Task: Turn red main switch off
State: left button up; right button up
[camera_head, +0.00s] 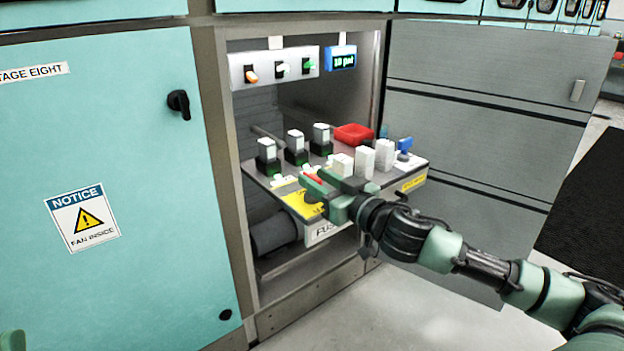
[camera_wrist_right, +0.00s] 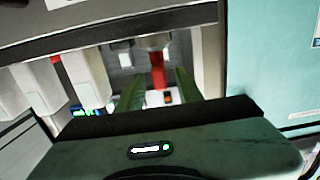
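The red switch handle (camera_wrist_right: 157,70) stands in the gap between the two green fingers of my right gripper (camera_wrist_right: 158,88) in the right wrist view. The fingers are apart, with space visible on both sides of the red part. In the head view, my right gripper (camera_head: 318,184) is at the front edge of the pulled-out module panel (camera_head: 285,192). A small red part (camera_head: 313,179) shows beside its fingers, partly hidden by them. Whether the fingers touch the handle cannot be told.
Several black-and-white blocks (camera_head: 296,142), white blocks (camera_head: 384,153) and a red box (camera_head: 353,134) stand on the panel close to my gripper. The cabinet door (camera_head: 480,90) is open at the right. A teal closed door (camera_head: 120,150) is at the left.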

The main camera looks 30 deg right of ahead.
jog(key=shift+w+a, duration=0.1)
jog(key=shift+w, duration=0.9)
